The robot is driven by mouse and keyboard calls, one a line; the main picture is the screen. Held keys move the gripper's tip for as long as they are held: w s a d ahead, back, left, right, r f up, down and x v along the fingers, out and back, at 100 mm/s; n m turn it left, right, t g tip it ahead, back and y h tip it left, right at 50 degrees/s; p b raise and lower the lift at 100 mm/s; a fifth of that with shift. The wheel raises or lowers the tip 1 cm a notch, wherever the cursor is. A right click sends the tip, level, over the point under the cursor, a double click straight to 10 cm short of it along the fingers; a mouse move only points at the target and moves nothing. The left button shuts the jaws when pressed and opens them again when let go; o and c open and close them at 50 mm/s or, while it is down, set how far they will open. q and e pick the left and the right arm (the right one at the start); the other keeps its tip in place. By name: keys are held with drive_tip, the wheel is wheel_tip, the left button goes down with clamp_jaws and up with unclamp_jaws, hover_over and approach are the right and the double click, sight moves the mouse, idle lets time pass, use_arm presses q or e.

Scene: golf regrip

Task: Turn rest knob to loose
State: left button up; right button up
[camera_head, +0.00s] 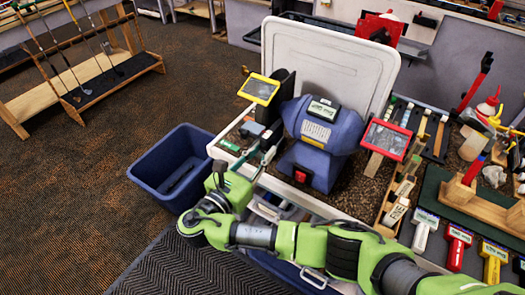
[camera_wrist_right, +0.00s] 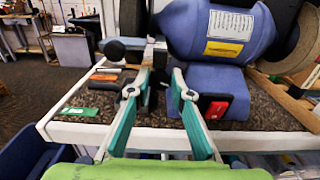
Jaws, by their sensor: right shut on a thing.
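The blue bench grinder (camera_head: 322,130) stands on the speckled bench top, with its tool rest at the left wheel. My right gripper (camera_head: 268,147) is at the grinder's front left. In the right wrist view, my right gripper (camera_wrist_right: 162,72) has its teal fingers drawn in around a small dark part, the rest knob (camera_wrist_right: 160,77), which is mostly hidden between the fingertips. A round black piece on a grey bar (camera_wrist_right: 116,51) is just left of the fingertips. The knob's angle cannot be read. My left gripper is not in view.
A red switch (camera_wrist_right: 214,106) is close to the right finger. A blue bin (camera_head: 165,165) stands on the floor at left. A yellow-framed shield (camera_head: 259,89) and red-framed shield (camera_head: 386,139) flank the grinder. Tools and brushes crowd the bench at right.

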clamp_jaws()
drive_tip(key=n+p, duration=0.1)
drive_tip(key=p, duration=0.1)
drive_tip(key=n+p, duration=0.1)
drive_tip(key=p, duration=0.1)
drive_tip(key=shift+r, duration=0.3)
drive_tip(key=shift+f+n+p, duration=0.15)
drive_tip(key=shift+n+p, duration=0.2)
drive_tip(key=shift+n, duration=0.05)
drive_tip(key=shift+f, duration=0.15)
drive_tip(key=o, duration=0.8)
unclamp_jaws()
drive_tip(key=shift+w, duration=0.1)
